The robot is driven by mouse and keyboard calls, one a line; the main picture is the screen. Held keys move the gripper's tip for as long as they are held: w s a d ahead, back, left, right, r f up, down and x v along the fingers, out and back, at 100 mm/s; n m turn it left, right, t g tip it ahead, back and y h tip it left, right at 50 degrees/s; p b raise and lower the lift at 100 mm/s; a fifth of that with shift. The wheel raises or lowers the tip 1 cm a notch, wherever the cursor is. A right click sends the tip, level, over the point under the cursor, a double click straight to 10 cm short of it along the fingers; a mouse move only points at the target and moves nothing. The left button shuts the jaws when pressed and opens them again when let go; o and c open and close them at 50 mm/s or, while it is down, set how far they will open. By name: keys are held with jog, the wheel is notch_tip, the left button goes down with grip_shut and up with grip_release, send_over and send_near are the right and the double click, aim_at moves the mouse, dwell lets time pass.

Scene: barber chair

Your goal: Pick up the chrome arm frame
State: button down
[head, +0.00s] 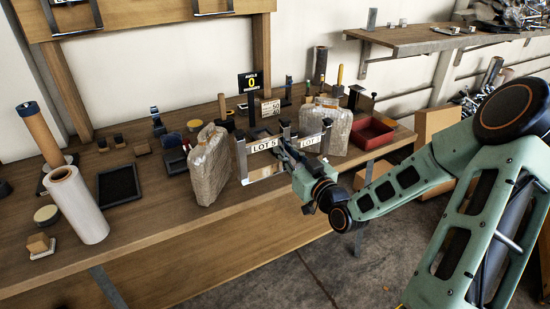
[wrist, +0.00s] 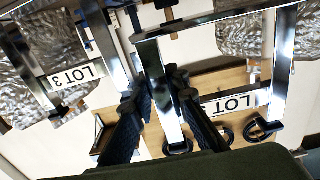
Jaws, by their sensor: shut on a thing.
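The chrome arm frame (head: 241,160) with a LOT 5 tag stands upright near the bench's front edge. In the wrist view it spans the right half, with its crossbar (wrist: 222,17) at the top and its LOT tag partly cut from reading. My gripper (head: 284,146) is at its right post in the head view. In the wrist view the dark fingers (wrist: 158,88) lie on both sides of that chrome post and are shut on it. Whether its foot touches the bench cannot be told. A second chrome frame (head: 327,136), also with a LOT tag, stands close to the right.
A red tray (head: 371,133) is at the right. A white roll (head: 77,205), a black tray (head: 118,185) and small tools crowd the bench (head: 150,235). Its front left is partly clear.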

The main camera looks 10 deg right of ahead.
jog(key=s+d+r+p, duration=0.2)
jog(key=s+d+r, duration=0.4)
jog(key=s+d, duration=0.1)
jog(key=shift+d+r, duration=0.15)
jog(key=shift+d, duration=0.4)
jog(key=shift+w+a, duration=0.1)
